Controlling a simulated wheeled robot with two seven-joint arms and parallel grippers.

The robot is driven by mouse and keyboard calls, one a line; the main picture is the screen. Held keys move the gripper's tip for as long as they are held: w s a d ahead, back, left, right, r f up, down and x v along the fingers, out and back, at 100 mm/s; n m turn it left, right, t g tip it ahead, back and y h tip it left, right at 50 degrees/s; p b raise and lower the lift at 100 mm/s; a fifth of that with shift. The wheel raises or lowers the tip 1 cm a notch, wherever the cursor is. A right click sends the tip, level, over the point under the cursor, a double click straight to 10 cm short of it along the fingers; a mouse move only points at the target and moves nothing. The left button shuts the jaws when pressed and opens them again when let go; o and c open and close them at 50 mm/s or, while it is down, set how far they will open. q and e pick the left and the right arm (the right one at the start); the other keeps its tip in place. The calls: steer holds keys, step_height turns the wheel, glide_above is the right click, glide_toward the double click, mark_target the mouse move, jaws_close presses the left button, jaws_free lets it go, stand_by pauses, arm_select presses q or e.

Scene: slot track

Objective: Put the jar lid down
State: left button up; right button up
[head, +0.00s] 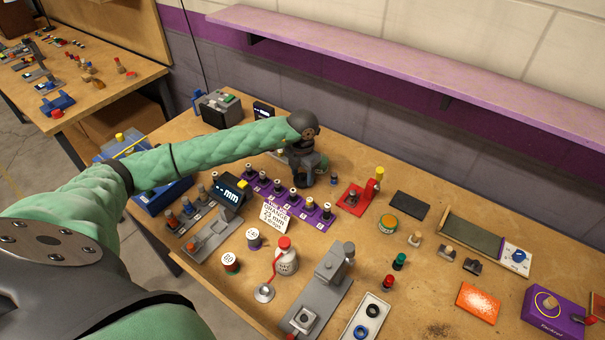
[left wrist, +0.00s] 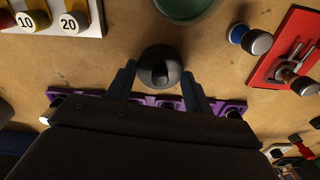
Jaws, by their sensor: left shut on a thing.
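My left gripper (head: 302,172) is over the back middle of the bench, behind the purple rack. In the left wrist view its two fingers (left wrist: 160,82) stand either side of a round dark grey thing with a black centre, which I take to be the jar lid (left wrist: 160,62). The gripper is shut on it. In the head view the lid is hidden or too small to tell from the gripper. Part of a round green thing (left wrist: 186,8) shows just beyond it in the left wrist view. My right gripper is not in view.
The purple rack (head: 312,214) with several knobbed pieces lies close in front of the gripper. A purple shelf (head: 420,65) overhangs the back.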

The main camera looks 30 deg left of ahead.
mark_target(303, 175)
arm_select(q)
steer(key=shift+f, duration=0.1)
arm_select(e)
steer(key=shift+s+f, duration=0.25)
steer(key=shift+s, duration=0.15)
arm_select(q)
steer(key=o, duration=0.9)
steer(key=shift+c, duration=0.2)
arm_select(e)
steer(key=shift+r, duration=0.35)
arm_select(q)
steer(key=shift+o, duration=0.4)
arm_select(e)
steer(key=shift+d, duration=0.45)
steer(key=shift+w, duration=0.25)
arm_select(q)
step_height(303, 175, up, 12)
steer(key=p, duration=0.2)
steer(key=shift+p, duration=0.4)
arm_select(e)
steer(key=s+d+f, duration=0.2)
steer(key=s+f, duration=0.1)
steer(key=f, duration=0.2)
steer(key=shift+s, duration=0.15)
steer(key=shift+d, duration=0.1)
